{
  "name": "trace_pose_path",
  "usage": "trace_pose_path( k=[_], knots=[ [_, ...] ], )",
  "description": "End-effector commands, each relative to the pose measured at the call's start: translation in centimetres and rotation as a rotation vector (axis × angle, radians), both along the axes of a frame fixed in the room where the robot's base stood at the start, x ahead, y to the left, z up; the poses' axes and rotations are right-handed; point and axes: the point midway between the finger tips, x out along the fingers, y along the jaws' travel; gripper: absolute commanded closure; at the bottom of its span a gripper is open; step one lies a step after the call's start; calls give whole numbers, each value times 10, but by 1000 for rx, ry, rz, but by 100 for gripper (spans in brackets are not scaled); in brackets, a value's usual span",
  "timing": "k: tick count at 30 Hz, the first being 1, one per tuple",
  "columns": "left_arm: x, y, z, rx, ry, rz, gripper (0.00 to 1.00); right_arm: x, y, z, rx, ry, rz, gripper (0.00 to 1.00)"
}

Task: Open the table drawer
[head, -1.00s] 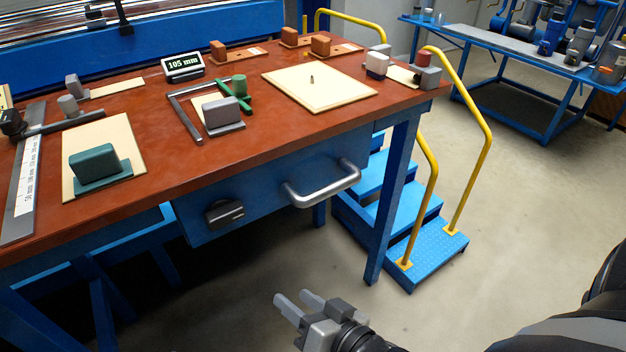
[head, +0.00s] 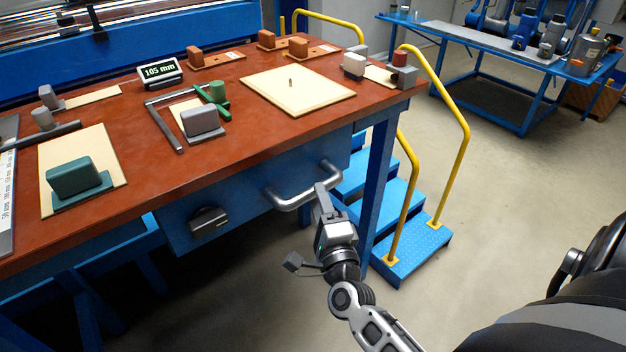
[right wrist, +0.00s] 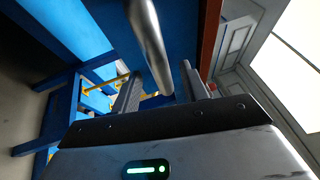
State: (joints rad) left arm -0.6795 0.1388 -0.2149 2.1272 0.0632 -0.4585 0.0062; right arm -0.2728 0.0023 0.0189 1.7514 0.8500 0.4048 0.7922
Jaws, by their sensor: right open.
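The table drawer (head: 248,202) is a blue box under the red-brown table top, and its front looks closed. Its silver bar handle (head: 290,202) is on the right part of the front. My right gripper (head: 322,192) is at the right end of this handle, with its fingers pointing up toward it. In the right wrist view the handle (right wrist: 148,40) runs between the two open fingers of the gripper (right wrist: 162,92). I cannot tell whether either finger touches it. My left gripper is not in view.
A dark latch (head: 209,221) sits on the drawer's left part. The table top (head: 225,145) holds several blocks, boards and a 105 mm display (head: 160,72). A blue table leg (head: 375,195) and blue steps (head: 410,255) with yellow rails stand right of the drawer.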

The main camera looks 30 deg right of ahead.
Motion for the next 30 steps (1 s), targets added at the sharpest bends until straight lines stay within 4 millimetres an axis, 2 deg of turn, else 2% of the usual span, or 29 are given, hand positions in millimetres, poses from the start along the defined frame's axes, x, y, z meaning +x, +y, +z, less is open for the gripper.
trace_pose_path(
  k=[3,9,21,26,30],
  knots=[
    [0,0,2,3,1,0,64,22,-7,6,-1,-3,-1,56],
    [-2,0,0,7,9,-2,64,44,-15,9,-2,1,0,56],
    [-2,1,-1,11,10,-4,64,50,-17,9,-3,1,0,56],
    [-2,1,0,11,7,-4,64,50,-17,9,-2,1,1,100],
    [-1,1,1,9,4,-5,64,50,-17,9,-2,2,1,100]
  ],
)
